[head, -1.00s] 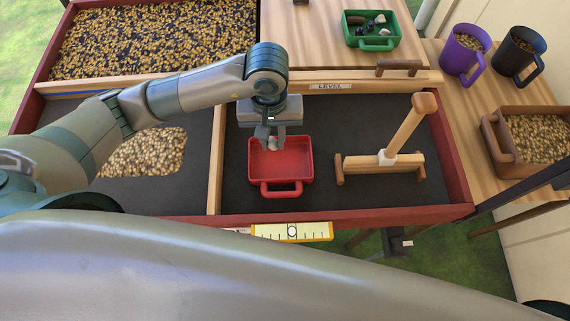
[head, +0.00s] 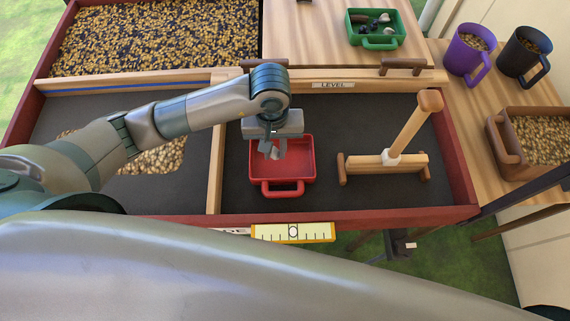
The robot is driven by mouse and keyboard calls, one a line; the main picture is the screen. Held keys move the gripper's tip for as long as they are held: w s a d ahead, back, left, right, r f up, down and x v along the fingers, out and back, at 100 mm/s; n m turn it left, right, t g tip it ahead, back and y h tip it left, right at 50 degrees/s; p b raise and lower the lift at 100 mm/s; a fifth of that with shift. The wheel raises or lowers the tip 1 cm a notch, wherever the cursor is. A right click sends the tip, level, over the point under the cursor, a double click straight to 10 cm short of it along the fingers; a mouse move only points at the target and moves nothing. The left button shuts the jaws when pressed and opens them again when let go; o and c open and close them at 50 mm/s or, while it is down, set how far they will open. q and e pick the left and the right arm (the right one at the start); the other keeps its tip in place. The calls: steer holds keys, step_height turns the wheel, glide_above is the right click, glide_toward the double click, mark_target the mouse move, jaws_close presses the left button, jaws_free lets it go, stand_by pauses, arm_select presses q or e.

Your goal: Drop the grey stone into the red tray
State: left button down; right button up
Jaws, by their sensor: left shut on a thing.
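The red tray (head: 300,171) lies on the dark bed in the right-hand compartment, its handle toward me. My left gripper (head: 274,151) points down over the tray's back left part. It is shut on the grey stone (head: 274,153), a small light grey piece between the fingertips. The stone shows over the tray's inside; how high it is above the tray floor I cannot tell. My right gripper is not in view.
A wooden rake-like tool (head: 392,160) stands right of the tray. A wooden divider (head: 216,155) runs to its left, with a pile of beans (head: 158,158) beyond. A green tray (head: 377,41) with small stones sits at the back, near purple (head: 468,53) and black mugs (head: 522,54).

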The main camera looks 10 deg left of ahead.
arm_select(q)
steer(key=c, duration=1.5)
jaws_free()
steer(key=shift+o, duration=0.2)
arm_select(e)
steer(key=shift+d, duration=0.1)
arm_select(q)
steer(key=shift+r, duration=0.55)
step_height(320, 180, up, 16)
steer(key=b, duration=0.3)
steer(key=shift+r, duration=0.15)
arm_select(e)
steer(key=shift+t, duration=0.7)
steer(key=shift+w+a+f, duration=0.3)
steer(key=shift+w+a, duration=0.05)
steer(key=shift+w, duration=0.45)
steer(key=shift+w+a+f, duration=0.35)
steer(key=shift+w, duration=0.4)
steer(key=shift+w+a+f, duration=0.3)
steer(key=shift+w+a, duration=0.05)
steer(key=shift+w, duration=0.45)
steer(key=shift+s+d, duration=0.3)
